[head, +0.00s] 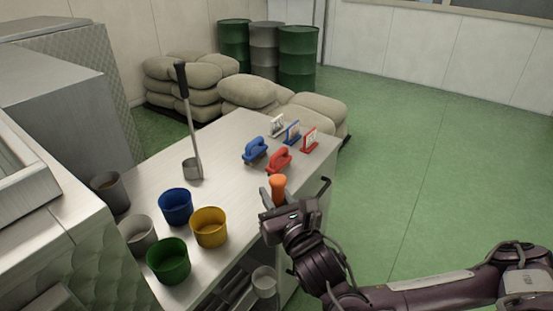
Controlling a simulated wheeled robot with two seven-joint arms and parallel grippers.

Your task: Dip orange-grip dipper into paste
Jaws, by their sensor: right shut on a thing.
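My right gripper (279,200) is shut on the orange grip (279,186) of the dipper, by the front right edge of the table. The grip stands roughly upright, its top above the jaws. The dipper's shaft is hidden behind my gripper. A pale metal cup (264,281) shows below, beside the table front; I cannot tell whether it belongs to the dipper. Tubs stand left of the gripper: yellow (210,228), blue (176,208), green (168,262), light grey (137,234) and dark grey (109,191). I cannot tell which holds paste. My left gripper is out of view.
A black-handled metal dipper (191,130) stands upright on the table (230,150). Blue (255,150) and red (279,160) handled tools and small stands (292,132) are at the back right. Sacks (250,93) and drums (298,57) lie beyond. The green floor is clear at right.

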